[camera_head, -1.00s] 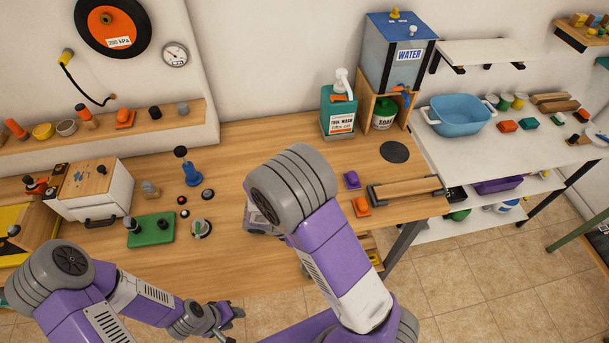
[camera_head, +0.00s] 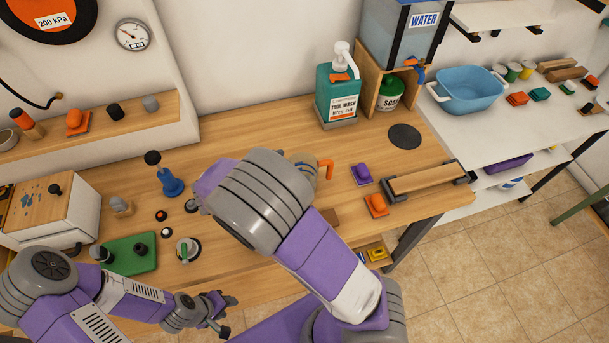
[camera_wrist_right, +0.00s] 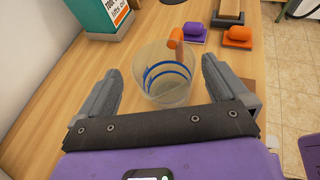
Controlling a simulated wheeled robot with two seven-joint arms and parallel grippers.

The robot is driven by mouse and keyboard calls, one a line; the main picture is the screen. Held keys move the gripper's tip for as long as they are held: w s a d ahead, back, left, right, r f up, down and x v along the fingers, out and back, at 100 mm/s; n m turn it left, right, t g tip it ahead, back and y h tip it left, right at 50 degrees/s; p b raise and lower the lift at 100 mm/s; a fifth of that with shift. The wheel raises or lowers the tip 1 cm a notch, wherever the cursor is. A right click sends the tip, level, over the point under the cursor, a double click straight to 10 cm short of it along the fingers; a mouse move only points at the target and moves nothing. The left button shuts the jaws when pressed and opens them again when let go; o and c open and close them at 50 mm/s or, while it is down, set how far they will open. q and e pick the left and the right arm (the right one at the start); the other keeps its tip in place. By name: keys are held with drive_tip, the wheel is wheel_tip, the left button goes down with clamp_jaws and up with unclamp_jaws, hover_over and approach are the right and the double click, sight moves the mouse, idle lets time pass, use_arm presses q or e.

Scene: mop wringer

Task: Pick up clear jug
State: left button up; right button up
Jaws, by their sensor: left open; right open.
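The clear jug (camera_wrist_right: 163,88), see-through with blue bands and an orange handle, stands upright on the wooden bench in the right wrist view. My right gripper (camera_wrist_right: 160,82) is open, with one finger on each side of the jug and visible gaps between; nothing is held. In the head view the jug (camera_head: 302,168) is partly hidden by my right arm, its orange handle pointing right. My left gripper (camera_head: 222,312) is open and empty near the bench's front edge, far from the jug.
A purple-handled block (camera_head: 361,174) and an orange one (camera_head: 376,205) sit right of the jug, near a wooden roller tray (camera_head: 428,180). The teal wash bottle (camera_head: 337,95) stands behind. A green plate (camera_head: 131,254) lies left. The bench between bottle and left wall is clear.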

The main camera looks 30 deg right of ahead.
sight(313, 161)
drive_tip(key=b+x, duration=0.1)
drive_tip(key=x, duration=0.6)
drive_tip(key=shift+s+f, duration=0.1)
drive_tip(key=shift+s, duration=0.1)
drive_tip(key=c, duration=1)
